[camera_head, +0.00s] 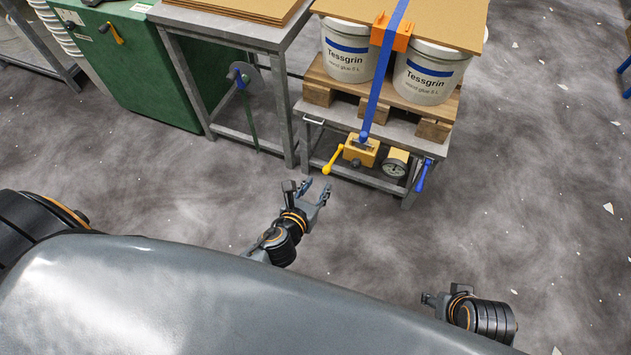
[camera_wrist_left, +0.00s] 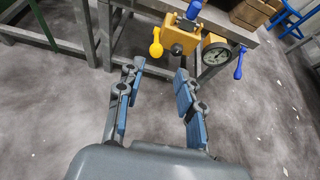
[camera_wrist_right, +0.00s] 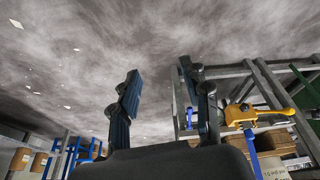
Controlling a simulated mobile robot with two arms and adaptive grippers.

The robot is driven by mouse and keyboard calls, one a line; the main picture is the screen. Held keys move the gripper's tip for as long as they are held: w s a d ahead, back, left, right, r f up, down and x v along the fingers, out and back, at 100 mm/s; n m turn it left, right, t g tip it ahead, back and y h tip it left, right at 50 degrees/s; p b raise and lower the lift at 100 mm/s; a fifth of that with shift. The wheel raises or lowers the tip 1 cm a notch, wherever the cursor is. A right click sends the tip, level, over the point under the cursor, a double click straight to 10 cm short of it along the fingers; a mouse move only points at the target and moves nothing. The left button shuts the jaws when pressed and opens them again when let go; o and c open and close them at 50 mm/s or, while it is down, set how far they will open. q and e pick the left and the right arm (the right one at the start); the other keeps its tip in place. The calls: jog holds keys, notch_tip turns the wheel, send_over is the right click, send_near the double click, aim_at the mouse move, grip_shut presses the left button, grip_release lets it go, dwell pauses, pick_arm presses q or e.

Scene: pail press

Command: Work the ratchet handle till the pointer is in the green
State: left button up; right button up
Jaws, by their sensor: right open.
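The yellow ratchet (camera_head: 360,151) sits at the front edge of the low metal bench, with the blue strap (camera_head: 377,95) running up from it. Its yellow-tipped handle (camera_head: 334,159) slants down to the left. The round gauge (camera_head: 395,164) is right of the ratchet; its pointer and any green zone are too small to read. A blue handle (camera_head: 423,176) hangs farther right. My left gripper (camera_head: 318,187) is open and empty, in front of and below the yellow handle. My right gripper (camera_head: 428,298) is open and empty, low at right; its fingers show in the right wrist view (camera_wrist_right: 160,75).
Two white Tessgrin pails (camera_head: 347,52) stand on a wooden pallet (camera_head: 380,97) under a board, with an orange strap guide (camera_head: 391,33) on it. A grey table (camera_head: 225,30) and a green cabinet (camera_head: 135,70) stand left. The floor before the bench is clear.

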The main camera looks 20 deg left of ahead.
aim_at(325, 172)
pick_arm(q)
jog(key=b+x, duration=0.1)
jog(key=x, duration=0.1)
jog(key=b+x, duration=0.2)
jog(key=x, duration=0.1)
jog(key=shift+w+a+f, duration=0.2)
jog(key=shift+a+f, duration=0.05)
jog(key=shift+f, duration=0.15)
jog(key=b+x, duration=0.1)
jog(key=x, duration=0.1)
jog(key=shift+w+f+b, duration=0.1)
jog(key=shift+w+b, duration=0.15)
jog(key=shift+b, duration=0.1)
jog(key=shift+c, duration=1)
grip_shut()
pick_arm(e)
jog(key=shift+t, duration=0.4)
jog(key=v, duration=0.2)
jog(key=w+v, duration=0.1)
jog(key=v, duration=0.1)
jog(key=shift+s+r, duration=0.1)
jog(key=shift+r, duration=0.45)
